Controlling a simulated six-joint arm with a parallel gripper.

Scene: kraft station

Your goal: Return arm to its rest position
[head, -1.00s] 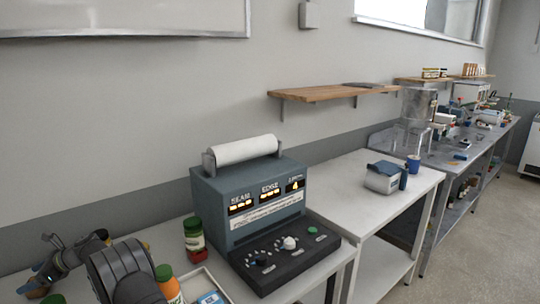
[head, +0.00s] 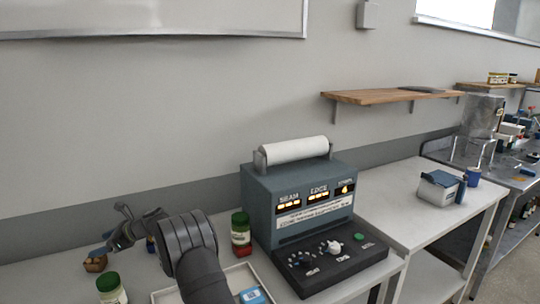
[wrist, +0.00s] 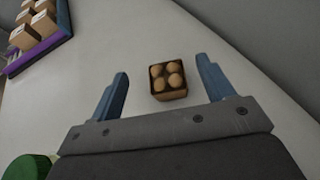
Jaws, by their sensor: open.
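My arm (head: 190,247) is at the lower left of the head view, bent over the white table. My gripper (wrist: 163,66) is open, its two blue fingers spread wide in the wrist view. A small brown box (wrist: 170,95) with several round brown pieces in it stands on the table between and past the fingertips. The fingers show no contact with it, and nothing is held. In the head view my gripper (head: 105,245) is small and partly unclear, close to a brown item (head: 95,264) on the table.
A green-lidded jar (head: 112,291) and a red jar (head: 241,238) stand on either side of my arm. A grey machine (head: 300,210) is to the right, with a white-rimmed tray (head: 262,268) before it. The wrist view shows a purple-edged rack (wrist: 38,54) of boxes and a green lid (wrist: 28,167).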

